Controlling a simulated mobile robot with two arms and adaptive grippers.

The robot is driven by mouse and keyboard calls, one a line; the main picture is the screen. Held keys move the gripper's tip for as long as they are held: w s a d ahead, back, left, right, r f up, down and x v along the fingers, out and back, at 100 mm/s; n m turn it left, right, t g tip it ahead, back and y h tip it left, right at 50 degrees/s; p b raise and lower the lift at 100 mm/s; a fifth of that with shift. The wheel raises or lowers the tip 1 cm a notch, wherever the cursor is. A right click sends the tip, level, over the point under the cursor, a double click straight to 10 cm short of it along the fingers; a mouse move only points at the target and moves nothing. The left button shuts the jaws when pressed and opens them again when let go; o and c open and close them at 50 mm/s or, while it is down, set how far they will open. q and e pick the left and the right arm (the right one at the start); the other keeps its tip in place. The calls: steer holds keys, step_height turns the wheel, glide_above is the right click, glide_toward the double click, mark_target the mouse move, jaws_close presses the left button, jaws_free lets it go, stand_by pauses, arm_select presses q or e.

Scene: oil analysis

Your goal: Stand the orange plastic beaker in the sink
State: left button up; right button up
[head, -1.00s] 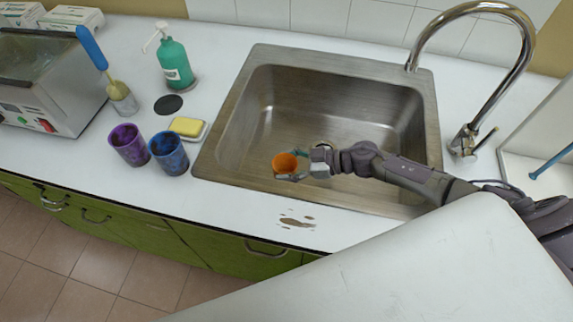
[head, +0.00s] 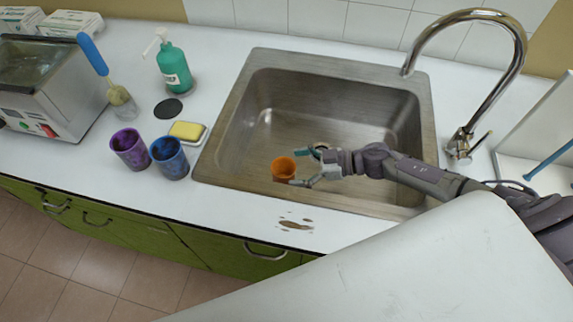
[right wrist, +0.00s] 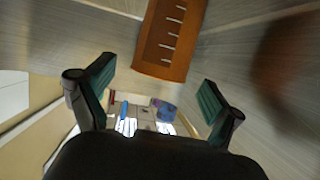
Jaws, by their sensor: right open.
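The orange plastic beaker (head: 284,166) is inside the sink (head: 217,147), near its front wall, with its mouth facing up. It looks upright, but its base is hard to see in the head view. My right gripper (head: 303,168) is just to the right of the beaker, with its fingers spread apart and empty. In the right wrist view, the beaker (right wrist: 172,35) shows its white graduation marks just beyond the open fingers (right wrist: 158,78), apart from both. My left gripper is out of view.
A chrome faucet (head: 516,62) arches at the back right. Left of the sink are a yellow sponge (head: 187,131), a purple cup (head: 130,150), a blue cup (head: 170,158) and a green soap bottle (head: 174,67). A brown spill (head: 296,225) marks the counter in front. The sink's back is clear.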

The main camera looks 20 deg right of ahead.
steer(key=p+v, duration=0.1)
steer(key=v, duration=0.3)
stand_by(0.5)
